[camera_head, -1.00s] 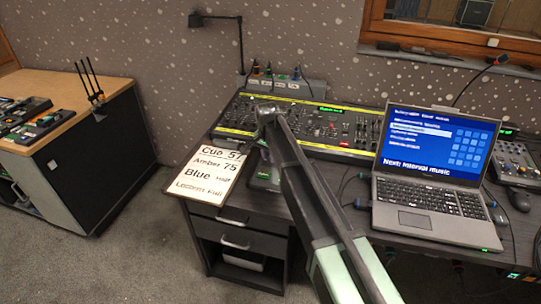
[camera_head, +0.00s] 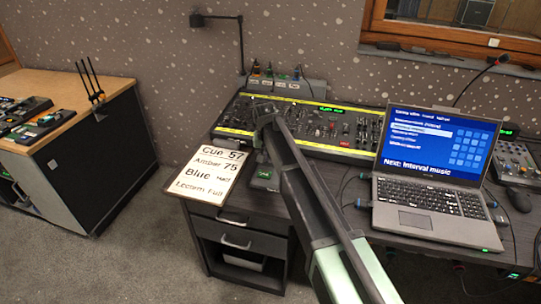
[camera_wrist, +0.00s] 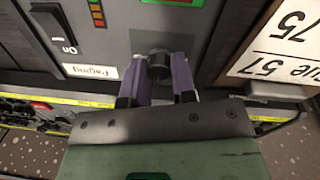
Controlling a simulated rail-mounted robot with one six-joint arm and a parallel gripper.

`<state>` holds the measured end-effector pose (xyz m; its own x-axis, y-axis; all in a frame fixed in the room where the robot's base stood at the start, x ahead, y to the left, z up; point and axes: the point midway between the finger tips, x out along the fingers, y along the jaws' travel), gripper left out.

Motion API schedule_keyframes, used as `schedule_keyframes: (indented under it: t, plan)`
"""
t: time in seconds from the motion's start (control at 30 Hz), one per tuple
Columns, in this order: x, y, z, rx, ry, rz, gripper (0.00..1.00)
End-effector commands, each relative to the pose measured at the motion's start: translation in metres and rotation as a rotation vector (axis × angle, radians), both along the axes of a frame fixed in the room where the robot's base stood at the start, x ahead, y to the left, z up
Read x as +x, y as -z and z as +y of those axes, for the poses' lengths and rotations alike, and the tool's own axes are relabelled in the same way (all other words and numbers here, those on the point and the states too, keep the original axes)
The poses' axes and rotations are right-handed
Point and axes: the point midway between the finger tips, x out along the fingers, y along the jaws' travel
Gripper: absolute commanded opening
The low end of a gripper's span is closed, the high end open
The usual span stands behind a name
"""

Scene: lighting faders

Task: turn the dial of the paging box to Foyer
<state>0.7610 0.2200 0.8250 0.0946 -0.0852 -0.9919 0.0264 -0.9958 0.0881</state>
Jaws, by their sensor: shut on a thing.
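The paging box (camera_wrist: 115,25) is a grey unit in the wrist view, with a white label reading "Paging", upside down. Its dial (camera_wrist: 159,65) is a dark round knob near the box's edge. My gripper (camera_wrist: 161,72) is shut on the dial, with one purple finger on each side. No Foyer mark or pointer can be made out; the fingers and gripper body cover part of the dial's surroundings. In the head view the box (camera_head: 264,181) shows only partly beside my arm, right of the white card, and my fingers cannot be made out.
A rocker switch marked "On" (camera_wrist: 53,30) sits left of the dial in the wrist view. The cue card (camera_head: 206,176) lies close by. The fader console (camera_head: 235,118) stands behind, and an open laptop (camera_head: 430,190) is to the right.

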Motion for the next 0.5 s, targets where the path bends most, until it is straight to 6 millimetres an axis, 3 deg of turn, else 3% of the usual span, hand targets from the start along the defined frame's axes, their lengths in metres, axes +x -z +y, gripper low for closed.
schedule_keyframes:
  t: [0.43, 0.47, 0.5]
  plan:
    - [-0.0006, 0.0002, -0.0001, -0.002, -0.010, 0.001, 0.01]
    - [-0.0006, 0.0002, -0.0001, -0.002, -0.010, 0.001, 0.28]
    - [-0.0006, 0.0002, -0.0001, -0.002, -0.010, 0.001, 0.34]
